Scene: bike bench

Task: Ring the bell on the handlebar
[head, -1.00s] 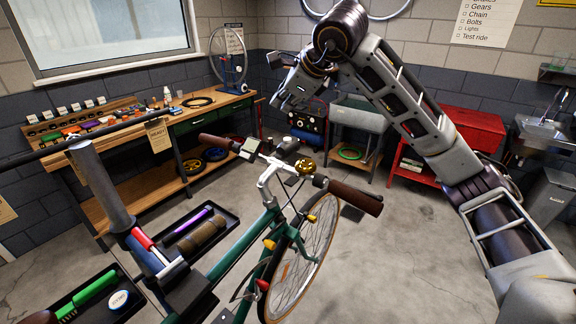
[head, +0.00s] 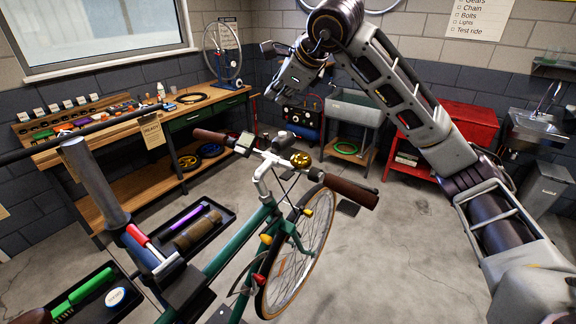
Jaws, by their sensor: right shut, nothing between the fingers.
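The brass-coloured bell (head: 301,160) sits on the handlebar of the green bicycle (head: 240,240), between the silver stem and the brown right grip (head: 350,191). My right gripper (head: 274,94) is shut and empty. In the picture it appears above and a little left of the bell, clearly apart from it. My left gripper is not in view.
A small display (head: 245,143) sits on the handlebar near the left grip. A wooden workbench (head: 150,128) with parts stands at the back left. Black trays (head: 225,222) lie at the lower left. A red cabinet (head: 462,122) and sink stand at the back right. The floor right of the bicycle is clear.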

